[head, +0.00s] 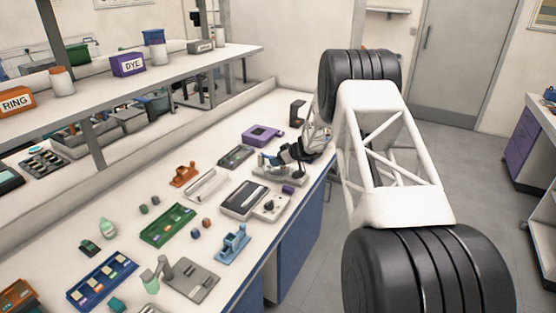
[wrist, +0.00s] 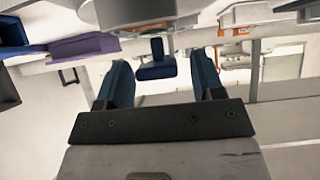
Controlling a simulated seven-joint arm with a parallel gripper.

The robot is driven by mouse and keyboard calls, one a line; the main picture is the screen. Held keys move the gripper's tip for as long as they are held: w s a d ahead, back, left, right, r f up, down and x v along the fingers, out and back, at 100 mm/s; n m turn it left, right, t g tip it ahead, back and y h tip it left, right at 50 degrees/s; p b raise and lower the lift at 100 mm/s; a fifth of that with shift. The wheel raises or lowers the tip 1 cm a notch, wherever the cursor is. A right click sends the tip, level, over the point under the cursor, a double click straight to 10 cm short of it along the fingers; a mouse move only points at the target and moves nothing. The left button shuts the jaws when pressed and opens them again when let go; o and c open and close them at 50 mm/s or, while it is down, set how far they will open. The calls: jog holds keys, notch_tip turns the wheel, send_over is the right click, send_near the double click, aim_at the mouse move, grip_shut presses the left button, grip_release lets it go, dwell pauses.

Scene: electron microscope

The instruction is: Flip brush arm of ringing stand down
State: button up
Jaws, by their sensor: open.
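My gripper (head: 285,157) is at the far right part of the bench, over a pale grey stand with a flat base (head: 292,181). I take this to be the ringing stand, though my gripper and arm hide part of it. In the wrist view my gripper (wrist: 165,80) has its two blue fingers wide apart, with nothing clamped between them. A small dark blue T-shaped piece (wrist: 155,72) shows between and beyond the fingertips. It may be the brush arm; its tilt and any contact with the fingers cannot be told.
A purple device (head: 262,135) and a dark upright block (head: 297,113) stand behind the stand. A grey-topped device (head: 243,199) is in front of it, and a small purple block (head: 288,189) lies close by. The bench's front edge is just to the right.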

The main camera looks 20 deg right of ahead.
jog(key=v, duration=0.7)
jog(key=shift+s+d+r, duration=0.15)
jog(key=shift+s+d, duration=0.05)
jog(key=shift+r, duration=0.1)
dwell(0.5)
jog(key=s+a+r+m+g+h, duration=0.1)
jog(key=s+a+r+g, duration=0.1)
jog(key=s+a+r, duration=0.5)
jog(key=s+a+r+m+g+h, duration=0.1)
jog(key=s+a+r, duration=0.2)
jog(key=s+r, duration=0.7)
jog(key=s+a+r+m+g, duration=0.15)
jog(key=s+a+r, duration=0.45)
jog(key=s, duration=0.6)
jog(key=s+a+r+m+h, duration=0.1)
jog(key=s+m+h, duration=0.4)
jog(key=s, duration=3.1)
jog(key=shift+a+r+m+g+h, duration=0.25)
jog(key=shift+m+g+h, duration=0.1)
jog(key=shift+h, duration=0.15)
